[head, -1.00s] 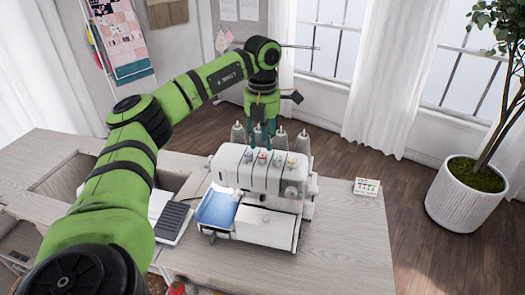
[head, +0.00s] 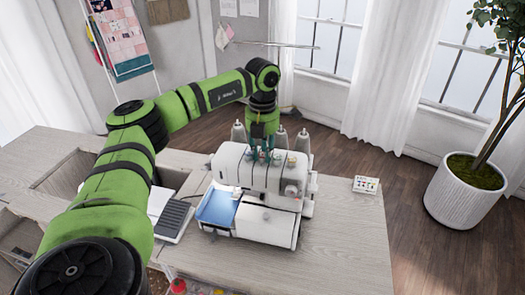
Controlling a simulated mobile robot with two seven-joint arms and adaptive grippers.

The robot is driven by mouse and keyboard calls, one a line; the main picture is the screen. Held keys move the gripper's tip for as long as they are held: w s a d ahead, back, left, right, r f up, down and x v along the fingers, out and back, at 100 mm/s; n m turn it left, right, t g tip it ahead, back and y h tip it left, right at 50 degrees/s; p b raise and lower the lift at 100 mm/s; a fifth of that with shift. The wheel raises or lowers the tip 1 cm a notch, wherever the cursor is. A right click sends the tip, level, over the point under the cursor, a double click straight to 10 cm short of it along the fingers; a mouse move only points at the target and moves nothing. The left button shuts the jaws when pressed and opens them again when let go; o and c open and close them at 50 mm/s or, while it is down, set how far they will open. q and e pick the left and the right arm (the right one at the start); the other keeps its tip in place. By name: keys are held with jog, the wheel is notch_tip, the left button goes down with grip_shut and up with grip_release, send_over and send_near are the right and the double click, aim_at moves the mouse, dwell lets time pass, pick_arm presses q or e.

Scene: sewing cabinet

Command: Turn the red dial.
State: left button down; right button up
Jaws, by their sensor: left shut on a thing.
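The white sewing machine (head: 250,183) stands on the wooden table, with a row of small coloured dials along its upper front. The red dial (head: 277,156) is in this row, partly covered by my gripper. My left gripper (head: 267,154) points down from above, with its teal fingers shut at the red dial. The fingers hide part of the dial row, and the exact contact is small in this view. My right gripper is not in view.
Thread cones (head: 302,142) stand behind the machine, close to my left gripper. A small white card with coloured marks (head: 366,184) lies at the table's right. The table top (head: 335,235) is clear at front right. A potted plant (head: 466,190) stands on the floor.

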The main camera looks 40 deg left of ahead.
pick_arm(q)
jog(key=shift+f+m, duration=0.1)
jog(key=shift+m, duration=1.3)
jog(key=shift+s, duration=0.1)
jog(key=c, duration=1.3)
grip_release()
jog(key=shift+c, duration=0.2)
